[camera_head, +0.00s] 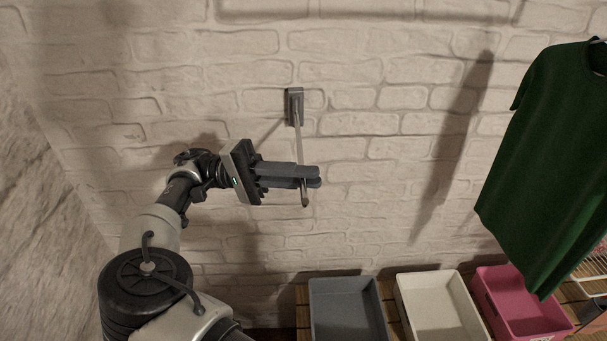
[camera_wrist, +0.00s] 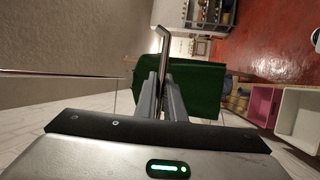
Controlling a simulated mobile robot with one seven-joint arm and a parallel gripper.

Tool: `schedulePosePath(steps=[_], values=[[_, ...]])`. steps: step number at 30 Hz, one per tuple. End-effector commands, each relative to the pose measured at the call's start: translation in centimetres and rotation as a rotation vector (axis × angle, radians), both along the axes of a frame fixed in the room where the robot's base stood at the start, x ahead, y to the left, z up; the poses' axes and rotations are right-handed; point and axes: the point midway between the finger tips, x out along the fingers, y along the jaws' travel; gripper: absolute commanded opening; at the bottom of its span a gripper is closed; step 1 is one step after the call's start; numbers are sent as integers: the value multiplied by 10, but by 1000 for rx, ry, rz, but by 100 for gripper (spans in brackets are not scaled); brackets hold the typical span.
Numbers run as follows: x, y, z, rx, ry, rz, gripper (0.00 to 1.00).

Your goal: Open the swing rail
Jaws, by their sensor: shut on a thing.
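The swing rail (camera_head: 299,140) is a thin grey bar on a small grey wall bracket (camera_head: 295,106). It hangs down from the bracket, slanting slightly, and ends in a short bent tip. My gripper (camera_head: 314,177) comes from the left in the head view, with its fingers around the rail near its lower end. In the wrist view my gripper (camera_wrist: 165,96) is shut on the rail, whose bent metal end (camera_wrist: 163,37) stands out past the fingertips. The part between the fingers is hidden.
A dark green shirt (camera_head: 553,155) hangs at the right, apart from my gripper. Below are a grey bin (camera_head: 313,310), a white bin (camera_head: 405,312) and a pink bin (camera_head: 493,309) on a wooden surface. The white brick wall (camera_head: 375,70) stands behind the rail.

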Motion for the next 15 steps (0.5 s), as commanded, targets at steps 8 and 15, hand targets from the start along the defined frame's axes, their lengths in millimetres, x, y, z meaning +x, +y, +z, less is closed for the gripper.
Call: schedulePosePath(steps=[8, 15], values=[[0, 1, 0, 0, 1, 3, 28], [0, 0, 1, 0, -1, 1, 28]])
